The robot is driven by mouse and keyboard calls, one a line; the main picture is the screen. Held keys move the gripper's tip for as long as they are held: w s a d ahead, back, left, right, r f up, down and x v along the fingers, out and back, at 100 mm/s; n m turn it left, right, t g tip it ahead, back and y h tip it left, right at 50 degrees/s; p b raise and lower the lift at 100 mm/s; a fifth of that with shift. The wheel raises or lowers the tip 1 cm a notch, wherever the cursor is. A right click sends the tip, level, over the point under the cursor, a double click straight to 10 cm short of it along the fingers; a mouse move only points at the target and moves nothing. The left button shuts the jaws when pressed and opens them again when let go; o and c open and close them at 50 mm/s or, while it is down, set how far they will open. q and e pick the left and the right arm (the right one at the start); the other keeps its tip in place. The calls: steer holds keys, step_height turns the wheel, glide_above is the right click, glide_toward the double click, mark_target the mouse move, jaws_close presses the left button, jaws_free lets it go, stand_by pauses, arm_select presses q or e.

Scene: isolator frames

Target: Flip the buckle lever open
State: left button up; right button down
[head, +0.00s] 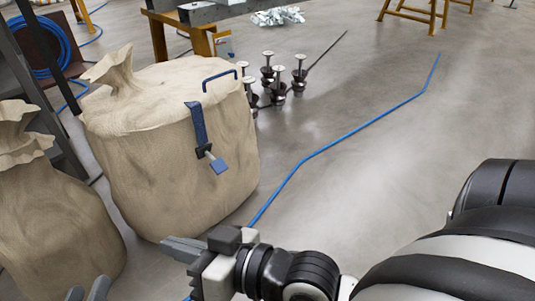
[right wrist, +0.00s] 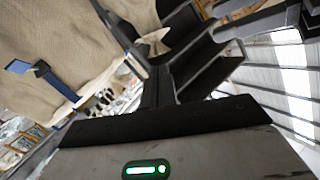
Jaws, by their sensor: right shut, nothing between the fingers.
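A large tan sack (head: 170,150) stands on the floor at left, its top tied in a knot. A blue strap (head: 197,122) runs down its front to a small black buckle (head: 204,151). The buckle lever (head: 220,166), with a blue end plate, sticks out down and to the right. In the right wrist view the lever (right wrist: 17,66) shows at the left edge, clear of the fingers. My right gripper (head: 180,246) is shut and empty, below the lever and nearer the camera. My left gripper (head: 88,290) is partly cut off at the bottom left, its fingertips apart.
A second tan sack (head: 50,225) stands left of the first. A blue line (head: 350,138) crosses the open grey floor at right.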

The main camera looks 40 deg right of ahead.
steer(key=shift+w+r, duration=0.2)
steer(key=shift+r, duration=0.1)
